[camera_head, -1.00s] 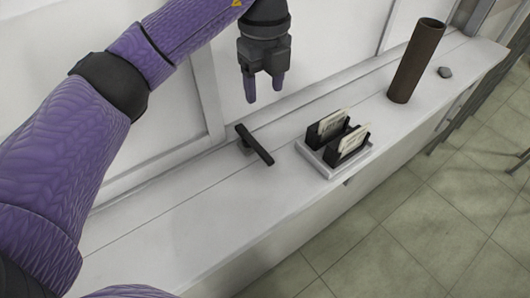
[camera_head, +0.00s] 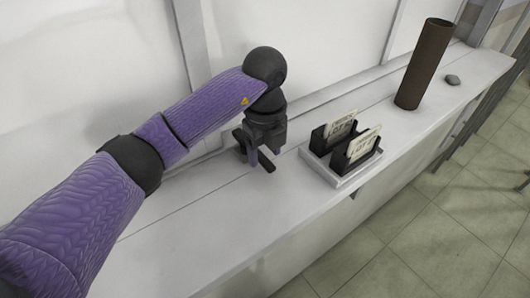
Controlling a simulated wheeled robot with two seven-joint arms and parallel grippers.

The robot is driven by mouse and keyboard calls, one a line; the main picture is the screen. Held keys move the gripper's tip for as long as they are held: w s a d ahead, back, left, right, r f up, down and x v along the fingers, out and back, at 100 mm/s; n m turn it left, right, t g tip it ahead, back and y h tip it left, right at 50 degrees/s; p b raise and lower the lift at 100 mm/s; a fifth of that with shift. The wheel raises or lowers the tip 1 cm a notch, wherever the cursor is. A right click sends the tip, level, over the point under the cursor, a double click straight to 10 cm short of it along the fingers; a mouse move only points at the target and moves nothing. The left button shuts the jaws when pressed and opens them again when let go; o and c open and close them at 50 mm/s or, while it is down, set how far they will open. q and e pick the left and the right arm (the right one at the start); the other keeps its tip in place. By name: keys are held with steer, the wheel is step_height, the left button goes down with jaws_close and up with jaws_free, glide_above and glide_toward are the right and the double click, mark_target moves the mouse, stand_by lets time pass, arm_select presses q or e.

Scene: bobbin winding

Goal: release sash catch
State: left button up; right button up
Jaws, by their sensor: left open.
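The black sash catch (camera_head: 266,162) sits on the white sill at the foot of the window. Only part of its bar shows, slanting down to the right, because my left gripper covers the rest. My left gripper (camera_head: 258,158) is open, pointing down, with its fingers at the catch. I cannot tell whether the fingers touch the bar. My right gripper is not in view.
A white tray (camera_head: 349,184) with black holders and cards (camera_head: 342,127) stands just right of the catch. The sill's front left (camera_head: 190,245) is clear.

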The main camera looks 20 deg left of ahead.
arm_select(q)
steer(key=shift+f, duration=0.6)
jaws_close()
stand_by(1.0)
